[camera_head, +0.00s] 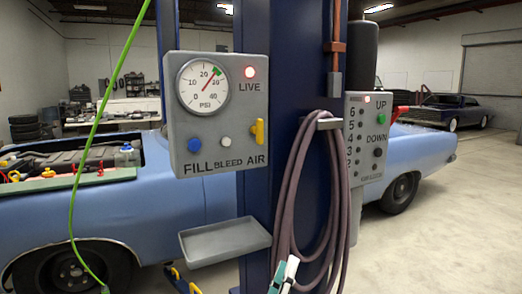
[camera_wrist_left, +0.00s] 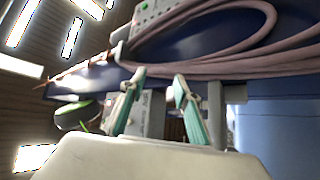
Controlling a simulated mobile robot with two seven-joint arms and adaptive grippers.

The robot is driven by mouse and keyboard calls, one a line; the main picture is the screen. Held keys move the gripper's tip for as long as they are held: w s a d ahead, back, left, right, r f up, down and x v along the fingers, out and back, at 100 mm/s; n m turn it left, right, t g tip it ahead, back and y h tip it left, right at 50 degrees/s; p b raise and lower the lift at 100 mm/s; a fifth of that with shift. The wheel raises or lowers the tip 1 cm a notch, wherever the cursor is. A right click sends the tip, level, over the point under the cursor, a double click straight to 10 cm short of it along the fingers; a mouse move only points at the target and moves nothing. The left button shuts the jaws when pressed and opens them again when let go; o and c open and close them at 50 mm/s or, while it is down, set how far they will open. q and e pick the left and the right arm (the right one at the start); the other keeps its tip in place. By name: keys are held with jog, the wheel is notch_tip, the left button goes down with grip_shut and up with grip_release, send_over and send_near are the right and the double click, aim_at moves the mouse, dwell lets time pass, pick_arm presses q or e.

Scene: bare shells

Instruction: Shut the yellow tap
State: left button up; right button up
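The yellow tap (camera_head: 258,132) sits on the right side of the grey air panel (camera_head: 216,150), above the word AIR. Its handle stands upright. The panel's round gauge (camera_head: 203,86) has its needle pointing up and right, and the red LIVE lamp (camera_head: 249,72) is lit. My left gripper (camera_head: 284,272), with teal finger pads, is low in the head view, below and right of the tap and well apart from it. In the left wrist view the gripper (camera_wrist_left: 158,88) has its fingers spread with nothing gripped. I cannot make out the tap there. My right gripper is not in view.
A mauve coiled hose (camera_head: 312,190) hangs on the blue post (camera_head: 290,70), close to my left gripper. A grey tray (camera_head: 225,241) juts out below the panel. The UP/DOWN control box (camera_head: 367,138) is on the right. A blue car (camera_head: 95,215) stands behind.

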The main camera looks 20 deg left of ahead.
pick_arm(q)
jog(key=w+a+r+n+g+y+b, duration=0.1)
jog(key=w+a+r+n+y, duration=0.2)
jog(key=r+n+y, duration=0.55)
jog(key=w+a+r+n+y+b, duration=0.1)
jog(key=w+a+r+n+y, duration=0.15)
jog(key=r+n+y, duration=0.6)
jog(key=n+g+b, duration=0.2)
jog(key=n+g, duration=0.6)
jog(key=n, duration=1)
send_near(261, 130)
jog(key=w+a, duration=0.3)
jog(key=shift+y, duration=0.6)
jog(key=x, duration=0.6)
jog(key=shift+s+d+r, duration=0.1)
jog(key=shift+d+r, duration=0.1)
jog(key=shift+r, duration=0.2)
jog(key=shift+w+a+r, duration=0.25)
jog(key=shift+w+a, duration=0.15)
jog(key=shift+a, duration=0.05)
grip_shut()
